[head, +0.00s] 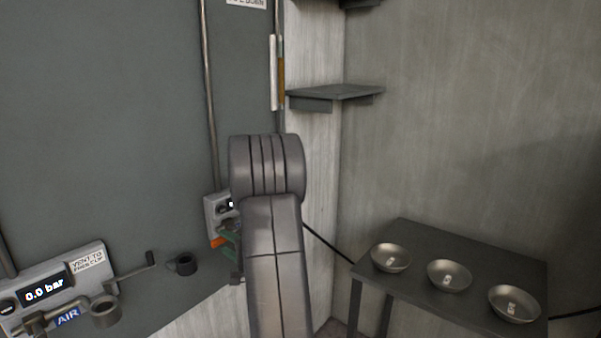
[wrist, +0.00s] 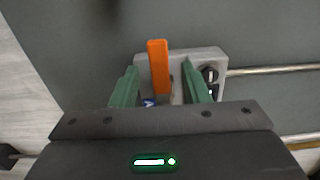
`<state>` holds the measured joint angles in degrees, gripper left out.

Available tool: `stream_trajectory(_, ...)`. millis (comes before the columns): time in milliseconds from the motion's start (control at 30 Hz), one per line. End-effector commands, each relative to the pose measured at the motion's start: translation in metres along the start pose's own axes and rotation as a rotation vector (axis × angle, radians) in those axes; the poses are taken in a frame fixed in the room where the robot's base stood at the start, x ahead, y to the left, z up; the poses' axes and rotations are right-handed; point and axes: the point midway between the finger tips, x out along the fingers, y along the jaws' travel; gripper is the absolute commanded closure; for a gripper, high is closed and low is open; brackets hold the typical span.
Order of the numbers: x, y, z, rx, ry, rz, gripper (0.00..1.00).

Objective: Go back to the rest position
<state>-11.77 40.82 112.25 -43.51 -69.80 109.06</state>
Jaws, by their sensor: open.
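My gripper (wrist: 160,68) is open, with its two green fingers apart in the wrist view. An orange handle (wrist: 158,62) shows between the fingers, with gaps on both sides. It stands in front of a light grey box (wrist: 207,58) with a dark round knob, on the grey wall. In the head view my arm runs up the middle and hides most of the gripper. A bit of green finger (head: 230,236) and the orange handle (head: 217,242) show left of the arm, below the grey box (head: 212,207).
A dark table (head: 462,250) at the right holds three metal bowls (head: 449,276). A dark shelf (head: 335,92) sticks out above, in the corner. A panel (head: 60,285) reading 0.0 bar and a dark cup (head: 182,264) are at the lower left. Pipes run up the wall.

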Motion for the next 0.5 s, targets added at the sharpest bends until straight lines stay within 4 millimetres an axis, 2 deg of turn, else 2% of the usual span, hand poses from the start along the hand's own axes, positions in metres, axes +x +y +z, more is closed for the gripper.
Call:
stream_trajectory(33,0.011,-0.002,0.001,0.000,-0.004,0.001,0.58)
stream_trajectory(200,0.037,-0.001,0.001,0.000,-0.002,0.001,0.58)
stream_trajectory(400,0.054,0.000,0.000,0.000,-0.001,0.001,0.58)
stream_trajectory(500,0.055,0.001,0.000,-0.005,0.000,0.001,0.58)
